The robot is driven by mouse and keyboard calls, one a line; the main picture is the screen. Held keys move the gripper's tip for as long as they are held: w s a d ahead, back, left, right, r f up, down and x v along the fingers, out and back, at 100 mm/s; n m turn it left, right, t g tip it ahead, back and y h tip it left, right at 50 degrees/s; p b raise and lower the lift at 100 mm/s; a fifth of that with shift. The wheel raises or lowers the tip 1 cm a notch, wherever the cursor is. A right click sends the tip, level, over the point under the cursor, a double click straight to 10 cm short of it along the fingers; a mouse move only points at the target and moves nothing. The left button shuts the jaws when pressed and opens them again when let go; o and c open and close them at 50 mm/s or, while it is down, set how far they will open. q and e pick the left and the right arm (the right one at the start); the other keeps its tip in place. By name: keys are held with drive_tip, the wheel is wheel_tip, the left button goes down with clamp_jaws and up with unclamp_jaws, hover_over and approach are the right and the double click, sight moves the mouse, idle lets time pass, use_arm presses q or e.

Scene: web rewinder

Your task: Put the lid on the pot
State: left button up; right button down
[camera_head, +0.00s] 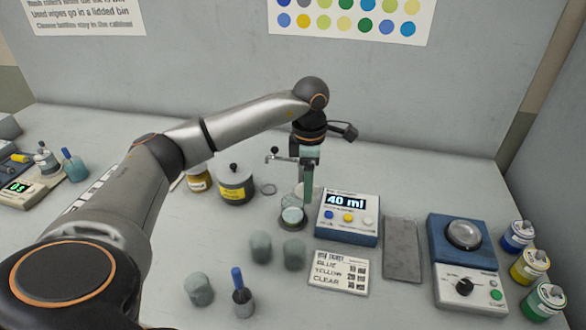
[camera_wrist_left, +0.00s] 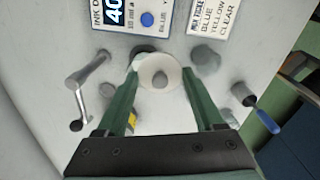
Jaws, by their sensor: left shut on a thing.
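In the head view the lid is partly covered by the fingers. A small pale pot (camera_head: 292,216) stands on a dark round base below, slightly nearer the camera. In the wrist view the lid hides most of it. I cannot tell the exact gap between them. My right gripper is not in view.

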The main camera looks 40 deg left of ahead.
use_arm(q)
drive_tip(key=a+f+n+b, duration=0.5)
drive_tip(key=f+n, duration=0.1)
drive_tip(key=n, duration=0.1)
drive_tip(key=shift+w+f, duration=0.2)
drive_tip(key=shift+w, duration=0.2)
idle(0.4)
idle(0.4)
drive_tip(key=shift+p, duration=0.3)
idle(0.3)
idle(0.5)
idle(0.4)
